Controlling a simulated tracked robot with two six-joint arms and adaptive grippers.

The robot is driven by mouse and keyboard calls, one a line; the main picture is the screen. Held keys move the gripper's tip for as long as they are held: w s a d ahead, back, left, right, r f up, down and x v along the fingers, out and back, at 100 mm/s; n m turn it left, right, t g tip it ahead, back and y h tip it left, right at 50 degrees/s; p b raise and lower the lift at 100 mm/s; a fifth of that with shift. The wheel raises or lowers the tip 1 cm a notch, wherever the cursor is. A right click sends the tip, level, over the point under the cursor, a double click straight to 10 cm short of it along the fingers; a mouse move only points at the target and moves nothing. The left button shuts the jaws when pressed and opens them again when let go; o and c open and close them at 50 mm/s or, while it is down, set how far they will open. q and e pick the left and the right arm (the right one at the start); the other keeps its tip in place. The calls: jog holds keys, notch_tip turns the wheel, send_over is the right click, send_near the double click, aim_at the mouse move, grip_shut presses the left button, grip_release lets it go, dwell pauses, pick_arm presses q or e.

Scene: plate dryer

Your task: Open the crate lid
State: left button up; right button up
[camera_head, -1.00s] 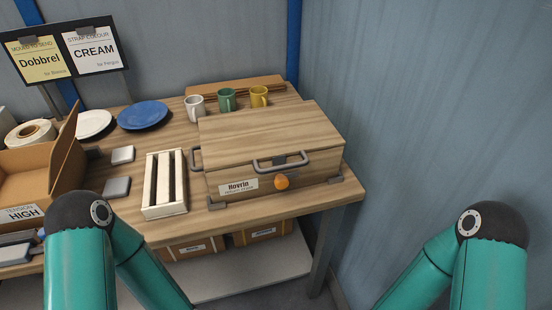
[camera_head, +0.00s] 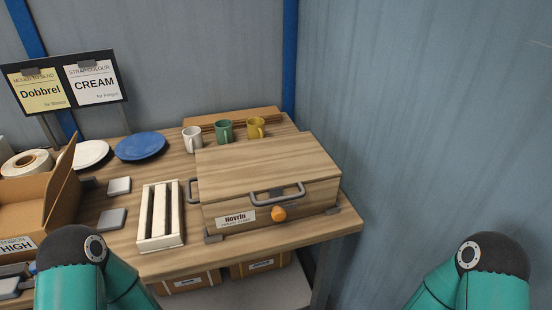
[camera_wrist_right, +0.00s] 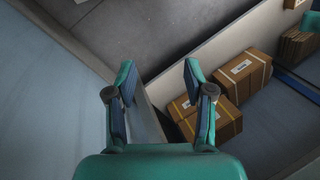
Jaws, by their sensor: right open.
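The wooden crate (camera_head: 236,193) stands on the right part of the table in the head view. Its flat lid (camera_head: 265,162) is shut, with a grey bar handle (camera_head: 277,193) on the front and another handle at the left side. An orange knob (camera_head: 279,213) sits on the front below the handle, beside a label reading "Hovrin". My right gripper (camera_wrist_right: 160,88) is open and empty in the right wrist view, above the floor, with no crate in that view. In the head view only my upper arm parts show, low at both sides; my left gripper is out of view.
A slatted white rack (camera_head: 160,214) stands left of the crate. Three mugs (camera_head: 224,131) stand behind it, with a blue plate (camera_head: 140,145) further left. An open cardboard box (camera_head: 35,200) is at the far left. Cartons (camera_wrist_right: 245,72) lie below. A wall (camera_head: 430,120) bounds the right.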

jog(key=shift+w+n, duration=0.2)
jog(key=shift+n, duration=0.4)
jog(key=shift+c, duration=0.5)
jog(key=n+t+y+b, duration=0.9)
jog(key=n+t+b, duration=0.5)
jog(key=n+b, duration=1.3)
send_near(280, 200)
jog(key=shift+n, duration=0.4)
jog(key=x, duration=0.3)
jog(key=p+x, duration=0.1)
jog(key=x, duration=0.6)
jog(key=shift+w+f, duration=0.3)
jog(key=shift+w, duration=0.05)
